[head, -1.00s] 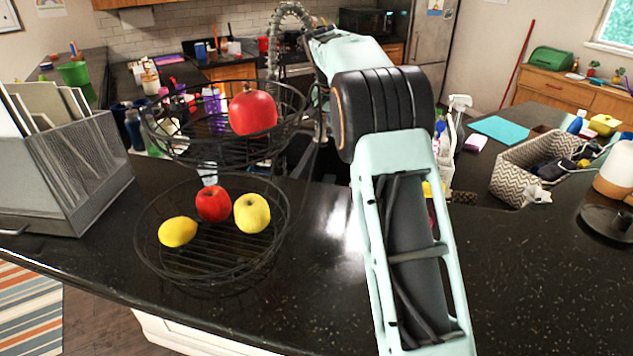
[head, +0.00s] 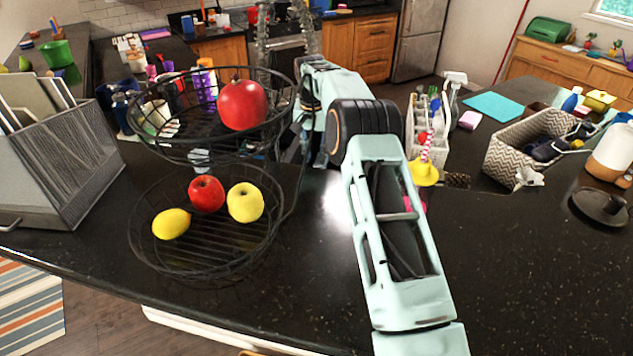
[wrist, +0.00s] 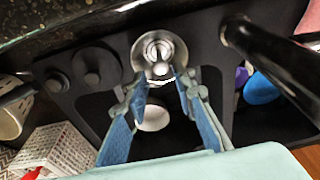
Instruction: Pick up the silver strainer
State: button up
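The silver strainer (wrist: 158,54) shows in the wrist view as a shiny round piece with a centre knob, on the dark rim of the sink (wrist: 110,22). My gripper (wrist: 163,80) is open, with its two blue fingers apart and pointing towards the strainer. The fingertips are at the strainer's near edge in the picture; I cannot tell whether they touch it. Nothing is seen between the fingers except a pale round thing (wrist: 153,117) farther down. In the head view my gripper and the strainer are hidden behind my arm and the counter items.
A black faucet (wrist: 275,62) stands right of the strainer. Dark round pieces (wrist: 95,65) lie left of it. A white basket (wrist: 52,150) is at lower left. In the head view, a wire fruit basket (head: 135,235) stands left of my arm, and a zigzag-patterned bin (head: 505,160) right.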

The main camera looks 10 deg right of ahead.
jog(key=f+b, duration=0.1)
jog(key=f, duration=0.1)
jog(key=f+b, duration=0.1)
jog(key=f, duration=0.2)
jog(key=w+f+b, duration=0.1)
jog(key=f, duration=0.1)
jog(key=shift+w+d+f, duration=0.1)
jog(key=shift+d+f, duration=0.15)
jog(key=shift+f, duration=0.1)
jog(key=shift+r, duration=0.1)
grip_shut()
